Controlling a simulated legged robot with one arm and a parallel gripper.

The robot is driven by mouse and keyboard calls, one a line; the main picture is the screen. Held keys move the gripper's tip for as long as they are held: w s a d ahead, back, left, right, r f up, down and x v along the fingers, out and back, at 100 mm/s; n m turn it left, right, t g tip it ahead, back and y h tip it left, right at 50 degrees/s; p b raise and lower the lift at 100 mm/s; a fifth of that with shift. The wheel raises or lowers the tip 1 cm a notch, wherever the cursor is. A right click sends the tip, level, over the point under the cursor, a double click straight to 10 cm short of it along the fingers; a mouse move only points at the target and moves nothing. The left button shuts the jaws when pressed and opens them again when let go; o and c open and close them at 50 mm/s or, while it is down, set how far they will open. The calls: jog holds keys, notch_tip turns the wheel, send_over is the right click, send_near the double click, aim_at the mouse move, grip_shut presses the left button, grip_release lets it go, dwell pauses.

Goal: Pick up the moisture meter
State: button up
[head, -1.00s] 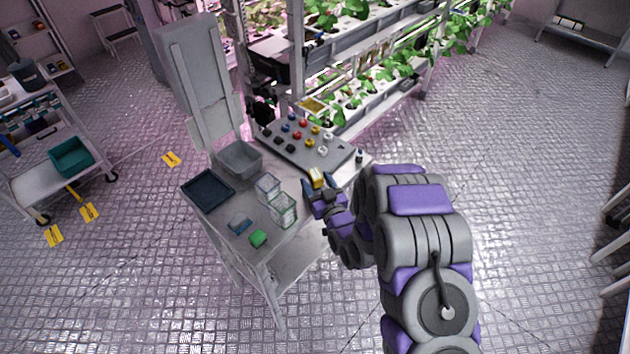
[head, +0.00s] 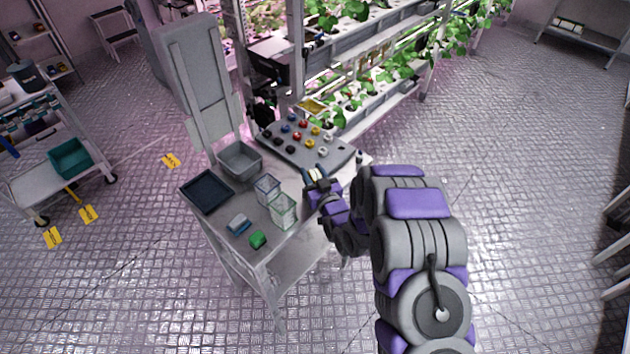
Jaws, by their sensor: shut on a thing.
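My gripper (head: 316,174) is at the right side of the metal cart, just in front of the grey control panel. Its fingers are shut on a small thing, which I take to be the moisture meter. It is mostly hidden between the fingers, so its shape and tilt cannot be made out. The cart top (head: 262,219) lies to the left of and below the gripper.
The cart holds a dark tray (head: 206,192), a grey bin (head: 240,159), two clear containers (head: 283,211), a blue-grey block (head: 238,222) and a green block (head: 258,240). The control panel (head: 290,152) with coloured knobs and plant racks (head: 365,110) stand behind.

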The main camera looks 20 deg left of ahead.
jog(key=c, duration=0.4)
jog(key=shift+r, duration=0.1)
